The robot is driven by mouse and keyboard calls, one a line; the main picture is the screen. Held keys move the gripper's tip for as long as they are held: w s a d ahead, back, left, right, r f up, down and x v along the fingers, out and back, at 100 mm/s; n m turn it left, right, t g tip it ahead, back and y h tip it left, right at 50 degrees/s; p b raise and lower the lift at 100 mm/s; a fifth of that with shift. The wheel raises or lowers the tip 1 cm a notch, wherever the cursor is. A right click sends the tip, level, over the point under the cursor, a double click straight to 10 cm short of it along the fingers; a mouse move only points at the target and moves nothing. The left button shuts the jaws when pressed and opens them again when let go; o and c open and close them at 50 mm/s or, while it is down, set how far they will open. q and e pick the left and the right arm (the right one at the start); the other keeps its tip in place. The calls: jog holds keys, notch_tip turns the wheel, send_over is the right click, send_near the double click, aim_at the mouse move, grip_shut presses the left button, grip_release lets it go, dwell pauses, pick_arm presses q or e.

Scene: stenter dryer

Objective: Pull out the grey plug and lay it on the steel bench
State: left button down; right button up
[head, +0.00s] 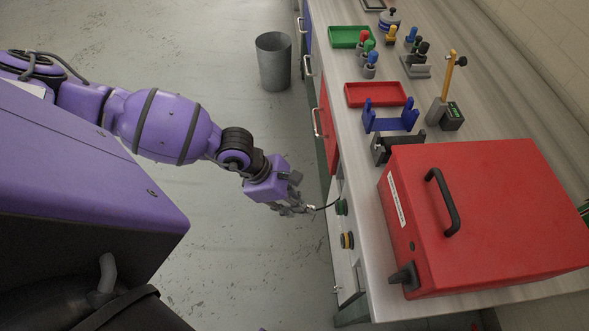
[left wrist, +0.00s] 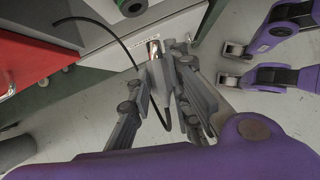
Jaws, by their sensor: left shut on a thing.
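My left gripper (head: 298,209) is low beside the front of the steel bench (head: 362,222), below its top edge. In the left wrist view its fingers (left wrist: 165,72) are shut on the grey plug (left wrist: 159,88). The plug's shiny metal end (left wrist: 154,48) shows bare, pointing at the pale cabinet front; I see no socket around it. A black cable runs near the plug, and a dark loop hangs at its rear. In the head view the plug is mostly hidden by the fingers. My right gripper is not in view.
A red box (head: 490,215) with a black handle fills the near bench. Red (head: 376,94) and green (head: 350,37) trays and a blue bracket (head: 390,118) stand farther back. A green round fitting (head: 341,207) is on the bench front. A grey bin (head: 273,62) stands on the floor.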

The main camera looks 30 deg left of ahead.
pick_arm(q)
notch_tip(320, 180, up, 2)
jog(key=shift+r+p, duration=0.1)
jog(key=shift+p, duration=0.35)
jog(key=shift+w+r+p, duration=0.1)
jog(key=shift+r+p, duration=0.2)
jog(key=shift+r, duration=0.25)
jog(key=shift+r+p, duration=0.45)
jog(key=shift+r, duration=0.45)
jog(key=shift+r+p, duration=0.6)
jog(key=shift+r, duration=0.6)
notch_tip(320, 180, up, 11)
jog(key=p, duration=0.1)
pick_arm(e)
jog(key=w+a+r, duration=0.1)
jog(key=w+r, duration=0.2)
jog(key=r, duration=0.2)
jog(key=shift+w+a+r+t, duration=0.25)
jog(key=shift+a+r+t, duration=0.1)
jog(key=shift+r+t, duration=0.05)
pick_arm(q)
jog(key=shift+f, duration=0.1)
